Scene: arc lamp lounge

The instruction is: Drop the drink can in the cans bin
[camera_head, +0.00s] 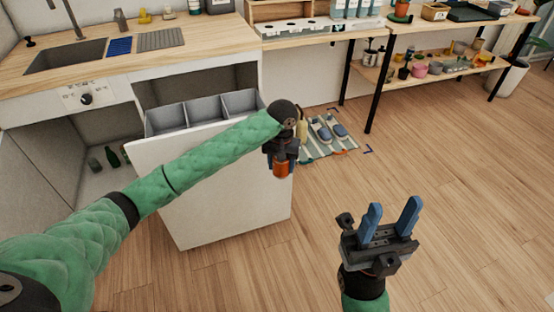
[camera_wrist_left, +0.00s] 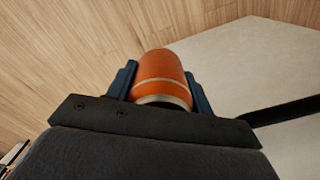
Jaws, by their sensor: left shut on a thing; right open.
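An orange drink can (camera_head: 282,168) is held in my left gripper (camera_head: 281,160), in front of the right edge of the pulled-out drawer. In the left wrist view the can (camera_wrist_left: 163,75) sits between the two blue fingers of my left gripper (camera_wrist_left: 162,88), with wood floor and a pale panel beyond. The drawer (camera_head: 215,185) has a white front and several grey bins (camera_head: 167,119) in a row inside. Part of the drawer is hidden behind my left arm. I cannot tell which is the cans bin. My right gripper (camera_head: 396,222) is open and empty above the floor.
A wooden counter (camera_head: 200,42) with a sink (camera_head: 65,55) runs above the drawer. Green bottles (camera_head: 113,157) stand in the open cabinet at left. Slippers on a striped mat (camera_head: 325,135) lie behind my left gripper. Shelves (camera_head: 440,70) stand at the back right; the floor at right is clear.

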